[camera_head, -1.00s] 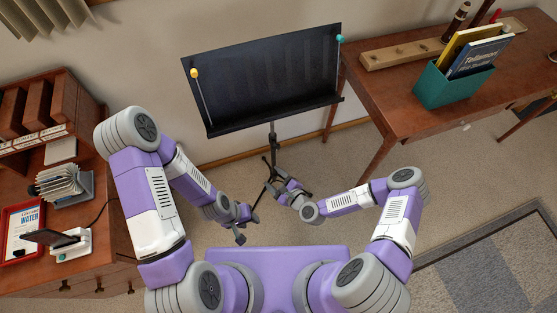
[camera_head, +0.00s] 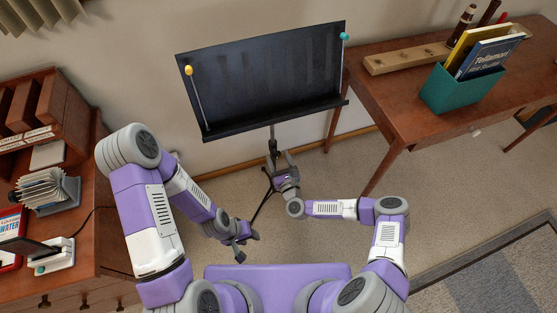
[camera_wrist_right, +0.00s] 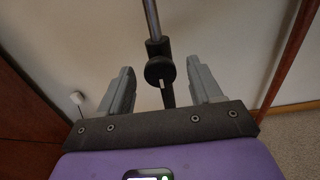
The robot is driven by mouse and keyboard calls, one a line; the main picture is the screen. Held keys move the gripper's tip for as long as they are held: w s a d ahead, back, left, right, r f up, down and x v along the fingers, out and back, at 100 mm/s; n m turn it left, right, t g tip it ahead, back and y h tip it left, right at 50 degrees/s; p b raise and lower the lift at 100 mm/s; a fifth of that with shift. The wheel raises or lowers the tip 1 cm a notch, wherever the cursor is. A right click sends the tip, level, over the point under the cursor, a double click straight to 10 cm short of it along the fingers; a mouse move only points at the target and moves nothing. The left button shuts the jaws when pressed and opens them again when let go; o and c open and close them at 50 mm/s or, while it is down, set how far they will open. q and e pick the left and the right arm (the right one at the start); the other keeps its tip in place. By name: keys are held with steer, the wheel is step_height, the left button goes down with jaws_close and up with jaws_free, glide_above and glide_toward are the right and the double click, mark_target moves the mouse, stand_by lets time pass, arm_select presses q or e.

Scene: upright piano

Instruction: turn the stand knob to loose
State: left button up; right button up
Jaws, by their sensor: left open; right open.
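The black music stand (camera_head: 262,80) stands upright against the wall, with its desk tilted and its post running down below. Its dark round knob (camera_wrist_right: 159,70), with a pale mark on its face, sits on the post in the right wrist view. My right gripper (camera_head: 281,157) is open at the post below the desk. In the right wrist view its two fingers (camera_wrist_right: 162,84) are apart on either side of the knob, with visible gaps; I cannot tell the depth. My left gripper (camera_head: 246,247) is open and empty, low and left of the stand's legs.
A wooden table (camera_head: 425,110) at the right carries a teal book box (camera_head: 455,92) and a wooden rack (camera_head: 405,57). A brown desk (camera_head: 85,240) with books and a phone stand is at the left.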

steer(key=shift+w, duration=0.1)
steer(key=c, duration=1)
